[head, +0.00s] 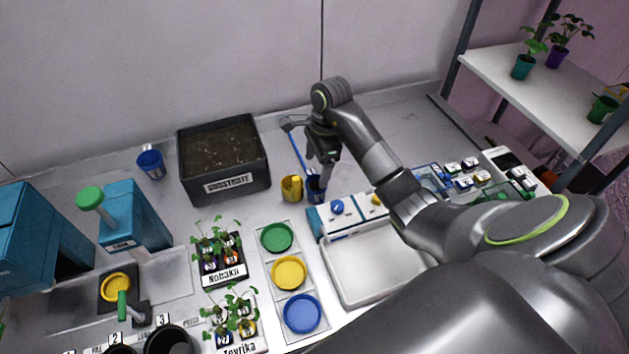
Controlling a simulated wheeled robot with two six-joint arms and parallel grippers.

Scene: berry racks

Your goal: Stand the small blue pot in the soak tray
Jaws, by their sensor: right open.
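A darker blue pot (316,189) stands right of a yellow cup (291,188); I cannot tell which blue one the task means. My right gripper (322,172) points down, open, directly over the darker blue pot, its fingertips at or just inside the rim; contact is unclear. A shallow white tray (362,270), apparently the soak tray, lies in front on the right, its right part hidden by my right arm. My left gripper is not in view.
The black substrate box (224,184) stands at the back. Green, yellow and blue discs (289,272) lie in a holder left of the tray. Seedling trays (222,262) and a blue press (136,222) stand further left. A white shelf (540,85) holds plants at the right.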

